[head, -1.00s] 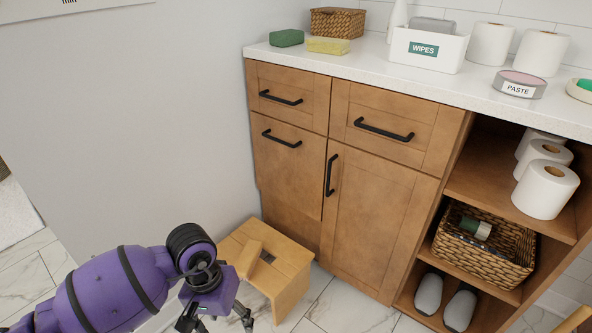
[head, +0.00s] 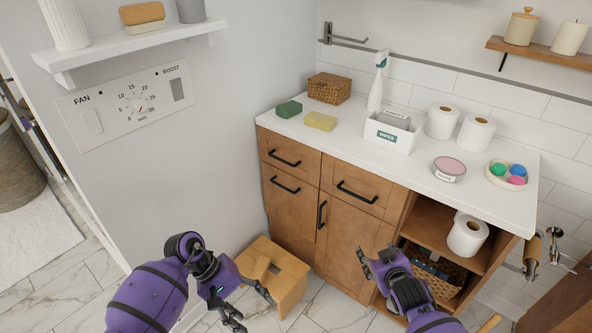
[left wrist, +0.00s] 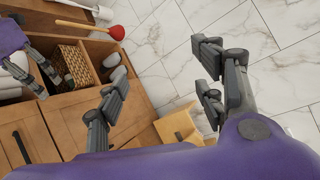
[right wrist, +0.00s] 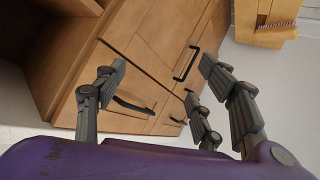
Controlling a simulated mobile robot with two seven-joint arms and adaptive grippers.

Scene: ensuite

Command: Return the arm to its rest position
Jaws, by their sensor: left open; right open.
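My left gripper (head: 241,306) is in the lower left of the head view, in front of the small wooden stool. Its fingers are spread and empty; they also show in the left wrist view (left wrist: 160,95). My right gripper (head: 366,266) is in front of the wooden cabinet (head: 345,250), at the height of its lower doors. Its fingers are open and empty, and the right wrist view shows them (right wrist: 160,100) spread before the cabinet fronts and black handles. Neither gripper touches anything that I can see.
The wooden stool (head: 285,275) stands on the floor beside the cabinet. The white countertop (head: 400,160) holds sponges, a wipes box (head: 391,134), toilet rolls and a paste tin (head: 449,168). A wall shelf (head: 130,42) is at upper left. A red plunger (left wrist: 117,32) shows in the left wrist view.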

